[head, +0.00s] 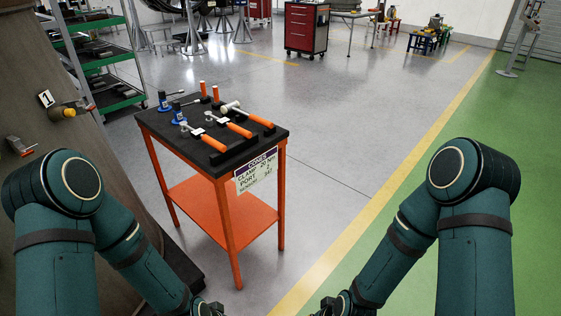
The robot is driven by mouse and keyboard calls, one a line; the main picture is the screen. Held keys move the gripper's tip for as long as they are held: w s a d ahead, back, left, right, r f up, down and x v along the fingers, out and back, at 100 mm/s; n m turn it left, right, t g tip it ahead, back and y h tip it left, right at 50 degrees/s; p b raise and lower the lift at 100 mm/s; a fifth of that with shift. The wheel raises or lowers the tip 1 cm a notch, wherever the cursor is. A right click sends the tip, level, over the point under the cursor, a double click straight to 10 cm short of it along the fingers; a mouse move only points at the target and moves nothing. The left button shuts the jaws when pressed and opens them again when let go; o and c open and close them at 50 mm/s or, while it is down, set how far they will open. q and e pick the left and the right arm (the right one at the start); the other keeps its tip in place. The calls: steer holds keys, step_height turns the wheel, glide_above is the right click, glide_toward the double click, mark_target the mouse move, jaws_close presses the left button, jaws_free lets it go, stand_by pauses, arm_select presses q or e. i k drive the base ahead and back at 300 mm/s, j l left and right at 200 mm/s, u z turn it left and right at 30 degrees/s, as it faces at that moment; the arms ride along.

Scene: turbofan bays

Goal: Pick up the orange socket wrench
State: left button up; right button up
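Several tools with orange handles lie on the black top of an orange cart (150,122) in the head view. One orange-handled tool (214,143) lies nearest the front and another (239,130) lies beside it; both have metal heads and white tags. I cannot tell which tool is the socket wrench. A mallet-like tool (262,121) with an orange handle lies to their right. My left gripper (208,309) and my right gripper (336,307) show only partly at the bottom edge. Both are low, in front of the cart and apart from the tools. Their fingers are cut off.
Blue-based tools (181,117) and upright orange handles (203,88) stand on the cart's back part. A placard (257,171) hangs on its right side. A brown panel (80,165) is close on the left. A red tool cabinet (306,30) stands far back. Floor right of the cart is clear.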

mark_target(199, 133)
steer(key=i+u, duration=0.25)
steer(key=i, duration=0.2)
steer(key=i+l+u, duration=0.1)
steer(key=i+u, duration=0.15)
steer(key=i, duration=0.2)
